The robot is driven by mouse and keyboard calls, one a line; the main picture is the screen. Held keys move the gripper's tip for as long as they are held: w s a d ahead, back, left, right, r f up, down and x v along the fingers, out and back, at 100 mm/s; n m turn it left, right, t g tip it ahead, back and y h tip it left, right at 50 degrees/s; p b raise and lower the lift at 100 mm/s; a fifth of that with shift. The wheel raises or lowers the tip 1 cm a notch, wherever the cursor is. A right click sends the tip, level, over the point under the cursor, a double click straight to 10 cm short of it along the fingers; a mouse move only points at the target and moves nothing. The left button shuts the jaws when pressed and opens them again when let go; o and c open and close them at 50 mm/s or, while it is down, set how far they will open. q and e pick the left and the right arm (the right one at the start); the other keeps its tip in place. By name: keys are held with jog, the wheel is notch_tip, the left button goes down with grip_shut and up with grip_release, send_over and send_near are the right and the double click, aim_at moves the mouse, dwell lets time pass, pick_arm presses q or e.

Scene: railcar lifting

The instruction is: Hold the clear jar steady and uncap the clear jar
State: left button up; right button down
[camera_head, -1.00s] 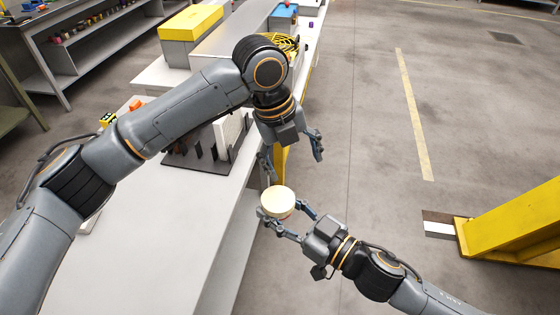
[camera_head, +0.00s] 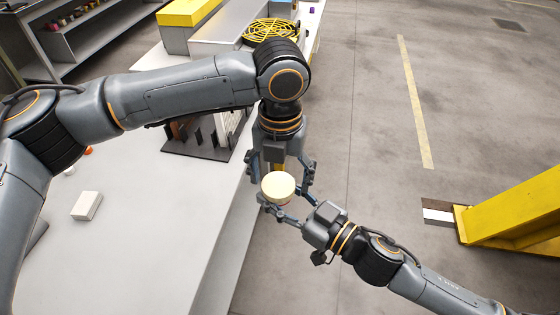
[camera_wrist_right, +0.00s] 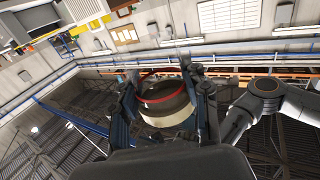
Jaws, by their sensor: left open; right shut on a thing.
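The clear jar (camera_wrist_right: 165,88) is held between the fingers of my right gripper (camera_head: 288,208). In the head view only its round cream cap (camera_head: 278,186) shows clearly, facing up; the body below is mostly hidden. In the right wrist view the jar looks dark through its wall, with a red ring and the pale cap (camera_wrist_right: 168,118) at the lower edge. My right gripper (camera_wrist_right: 165,95) is shut on the jar. My left gripper (camera_head: 283,178) is open, with one finger on each side of the cap; whether they touch it I cannot tell.
The jar is held beyond the right edge of the white workbench (camera_head: 150,240), above the floor. A small white box (camera_head: 87,206) and a dark rack (camera_head: 205,140) are on the bench. A yellow beam (camera_head: 515,215) stands at right.

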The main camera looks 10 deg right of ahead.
pick_arm(q)
jog(key=shift+f, duration=0.4)
